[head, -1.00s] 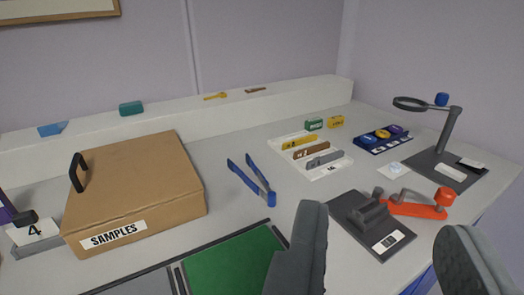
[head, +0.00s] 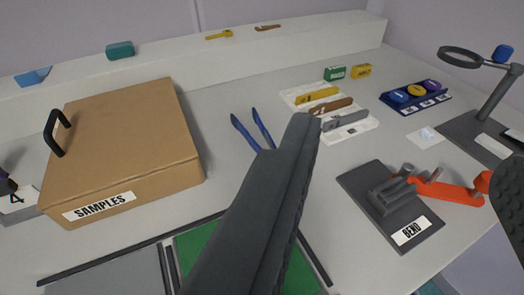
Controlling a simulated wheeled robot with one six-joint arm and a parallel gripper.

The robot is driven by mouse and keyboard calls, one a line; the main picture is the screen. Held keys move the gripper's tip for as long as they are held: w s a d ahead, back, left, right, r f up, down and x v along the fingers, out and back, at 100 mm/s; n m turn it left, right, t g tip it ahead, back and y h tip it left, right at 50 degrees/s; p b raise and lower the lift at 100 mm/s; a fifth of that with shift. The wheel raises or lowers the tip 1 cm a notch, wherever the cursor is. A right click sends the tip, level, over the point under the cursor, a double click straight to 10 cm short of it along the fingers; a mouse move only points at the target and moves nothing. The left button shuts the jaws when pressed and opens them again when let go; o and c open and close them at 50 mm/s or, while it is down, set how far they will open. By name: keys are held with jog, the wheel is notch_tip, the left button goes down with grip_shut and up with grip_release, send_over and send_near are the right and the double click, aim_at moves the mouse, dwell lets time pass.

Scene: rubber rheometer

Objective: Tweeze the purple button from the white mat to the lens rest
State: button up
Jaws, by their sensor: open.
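A purple round piece (head: 432,86) sits in the dark blue rack (head: 413,108) at the right back, beside a yellow and a blue one. A small white square (head: 426,136) in front of the rack may be the white mat; something pale lies on it, too small to identify. A ring magnifier on a dark stand (head: 497,97) is at the far right, with a white block (head: 492,146) on its base that may be the lens rest. Blue tweezers (head: 252,130) lie mid-table, their lower end hidden behind my left finger. My gripper (head: 395,150) is open and empty.
A cardboard SAMPLES box (head: 130,150) stands left. A white tray (head: 290,97) holds yellow, brown and grey pieces. The BEND fixture (head: 375,185), with an orange lever (head: 445,190), is right of my left finger. A green mat (head: 195,245) is in front. A raised ledge runs behind.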

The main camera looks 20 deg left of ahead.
jog(key=w+a+f+n+g+y, duration=0.1)
jog(key=w+a+f+n+g, duration=0.15)
jog(key=w, duration=0.45)
jog(key=w+a+f+n+g, duration=0.1)
jog(key=w+a+f+g, duration=0.1)
jog(key=w+f+g, duration=0.3)
jog(key=n+g, duration=0.5)
jog(key=g, duration=0.3)
send_near(255, 141)
jog(key=shift+w+d+f, duration=0.1)
jog(key=shift+w+d, duration=0.25)
jog(key=shift+d, duration=0.35)
jog(key=shift+f, duration=0.1)
jog(key=shift+w+a+f, duration=0.1)
jog(key=shift+f, duration=1.35)
jog(key=shift+w+a+f, duration=0.1)
jog(key=shift+a+f, duration=0.05)
jog(key=shift+f, duration=1.3)
jog(key=shift+w+a+f, duration=0.1)
jog(key=shift+f, duration=1.35)
jog(key=c, duration=0.7)
